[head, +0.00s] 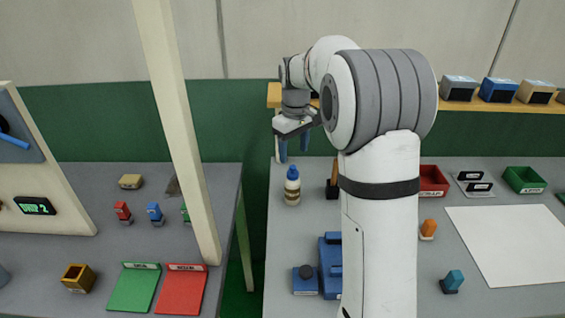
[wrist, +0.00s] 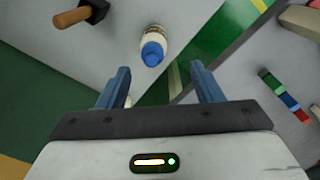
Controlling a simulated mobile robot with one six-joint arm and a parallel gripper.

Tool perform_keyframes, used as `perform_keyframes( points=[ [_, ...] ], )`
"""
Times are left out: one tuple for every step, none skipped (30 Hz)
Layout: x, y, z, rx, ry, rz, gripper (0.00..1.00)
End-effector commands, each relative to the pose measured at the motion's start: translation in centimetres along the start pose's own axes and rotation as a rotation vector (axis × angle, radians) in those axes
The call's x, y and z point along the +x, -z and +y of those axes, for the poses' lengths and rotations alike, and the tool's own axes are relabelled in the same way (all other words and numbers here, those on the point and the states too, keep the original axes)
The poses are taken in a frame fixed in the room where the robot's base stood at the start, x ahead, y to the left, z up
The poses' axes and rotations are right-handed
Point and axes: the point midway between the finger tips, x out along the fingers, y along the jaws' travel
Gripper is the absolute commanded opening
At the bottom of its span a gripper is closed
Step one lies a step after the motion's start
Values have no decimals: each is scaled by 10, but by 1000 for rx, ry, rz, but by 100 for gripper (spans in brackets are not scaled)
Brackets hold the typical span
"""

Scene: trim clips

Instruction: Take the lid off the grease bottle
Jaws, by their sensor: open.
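The grease bottle (head: 292,189) is white with a tan label and stands upright near the left edge of the right-hand table. Its blue lid (head: 293,173) is on top. In the wrist view the bottle (wrist: 154,34) shows from above, with the blue lid (wrist: 152,54) nearest me, ahead of the gap between my fingers. My gripper (head: 293,149) is open and empty, its blue fingers pointing down. In the wrist view the fingers (wrist: 163,82) stand apart, and the bottle is not between them.
A wooden-handled tool (wrist: 75,15) stands beside the bottle. A blue case (head: 330,265) and a small blue box with a dark knob (head: 305,281) lie nearer on the same table (head: 283,235). A gap separates it from the left table, where a pale post (head: 178,130) rises.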

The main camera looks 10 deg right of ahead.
Motion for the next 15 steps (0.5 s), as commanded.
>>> perform_keyframes(
  points=[
    [3, 10, 5, -18, 4, -7, 60],
    [5, 14, 8, -28, 6, -11, 60],
    [7, 18, 10, -38, 8, -14, 60],
    [9, 21, 12, -45, 10, -16, 60],
    [10, 23, 13, -51, 11, -17, 60],
    [12, 25, 14, -55, 12, -19, 60],
    [15, 25, 14, -58, 13, -21, 60],
    [18, 26, 14, -59, 13, -21, 60],
    [22, 26, 15, -60, 13, -21, 60],
    [25, 26, 15, -60, 13, -21, 60],
    [29, 25, 15, -59, 14, -21, 60],
    [33, 25, 15, -59, 13, -21, 60],
    [36, 24, 15, -59, 13, -21, 60],
    [39, 24, 15, -58, 14, -21, 60],
    [44, 23, 15, -58, 13, -21, 60]
  ],
)
